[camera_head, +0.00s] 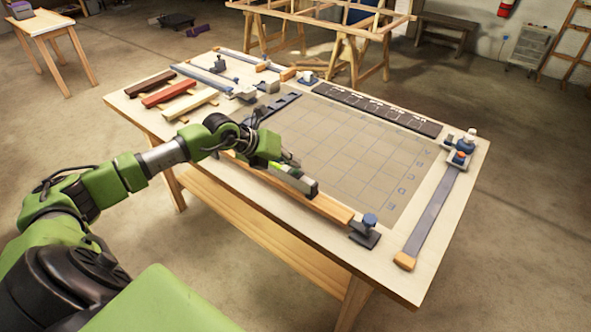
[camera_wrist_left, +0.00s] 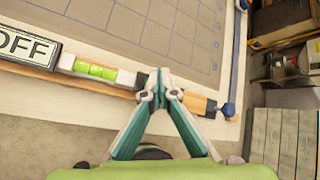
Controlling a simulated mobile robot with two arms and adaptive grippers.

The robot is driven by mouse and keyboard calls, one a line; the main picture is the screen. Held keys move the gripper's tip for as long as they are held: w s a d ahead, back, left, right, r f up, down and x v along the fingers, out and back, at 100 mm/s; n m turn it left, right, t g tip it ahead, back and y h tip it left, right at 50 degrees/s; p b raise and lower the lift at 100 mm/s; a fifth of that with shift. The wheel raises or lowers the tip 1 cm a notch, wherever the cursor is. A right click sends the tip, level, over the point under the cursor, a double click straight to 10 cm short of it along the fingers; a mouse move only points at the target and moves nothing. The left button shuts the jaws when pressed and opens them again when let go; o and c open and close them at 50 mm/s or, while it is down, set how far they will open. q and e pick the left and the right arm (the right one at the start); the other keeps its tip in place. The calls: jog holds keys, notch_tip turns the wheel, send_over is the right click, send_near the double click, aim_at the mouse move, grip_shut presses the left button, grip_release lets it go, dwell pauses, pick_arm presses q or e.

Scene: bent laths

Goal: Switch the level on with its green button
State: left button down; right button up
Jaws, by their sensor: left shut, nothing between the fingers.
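The level (camera_head: 305,185) lies along the near edge of the worktable, with a pale end and a yellow-green vial. In the left wrist view the level (camera_wrist_left: 125,77) shows its bright vial (camera_wrist_left: 96,70), with a plate reading OFF (camera_wrist_left: 28,48) at its left. My left gripper (camera_head: 293,161) is above the level. In the left wrist view its fingertips (camera_wrist_left: 159,86) are together and empty, over the level's right end. I cannot tell whether they touch it. I cannot make out the green button; the fingers may hide it. My right gripper is not in view.
The worktable (camera_head: 435,270) carries a gridded mat (camera_head: 350,150). A clamp with a blue knob (camera_head: 369,222) stands near the level's right, and a long clamp (camera_head: 430,222) lies along the right edge. Coloured laths (camera_head: 168,94) lie at the left. The mat's middle is clear.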

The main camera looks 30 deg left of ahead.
aim_at(294, 171)
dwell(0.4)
pick_arm(q)
jog(key=shift+f+b, duration=0.45)
jog(key=shift+f, duration=0.05)
jog(key=shift+r, duration=0.2)
jog(key=shift+r+p, duration=0.3)
jog(key=shift+r, duration=0.15)
jog(key=shift+r+p, duration=1.9)
jog(key=shift+r, duration=1)
jog(key=shift+d+f, duration=0.1)
